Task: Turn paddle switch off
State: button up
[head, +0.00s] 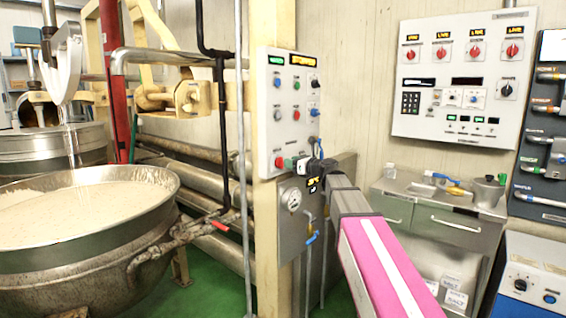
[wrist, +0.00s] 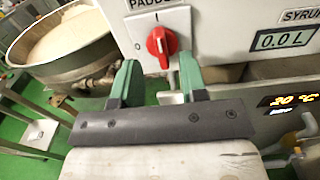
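The paddle switch (wrist: 161,42) is a red rotary knob on a white panel, under a partly cut-off label starting "PADD". Its grip stands about upright, near an "I" mark above it. In the head view, the knob (head: 279,162) shows low on the control panel. My gripper (wrist: 158,76) has two green fingers spread apart with nothing between their tips. They point at the panel just below the knob, one to each side. It also shows in the head view (head: 291,163) close to the panel. I cannot tell if a finger touches the panel.
A syrup display (wrist: 283,39) sits right of the knob. A large kettle (head: 88,257) of pale mass stands at left. A pressure gauge (head: 292,199) and a blue-handled valve (head: 312,237) are below the panel. A steel cabinet (head: 450,222) stands right of my arm.

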aim_at(281, 163)
jog(key=shift+x, duration=2.5)
grip_shut()
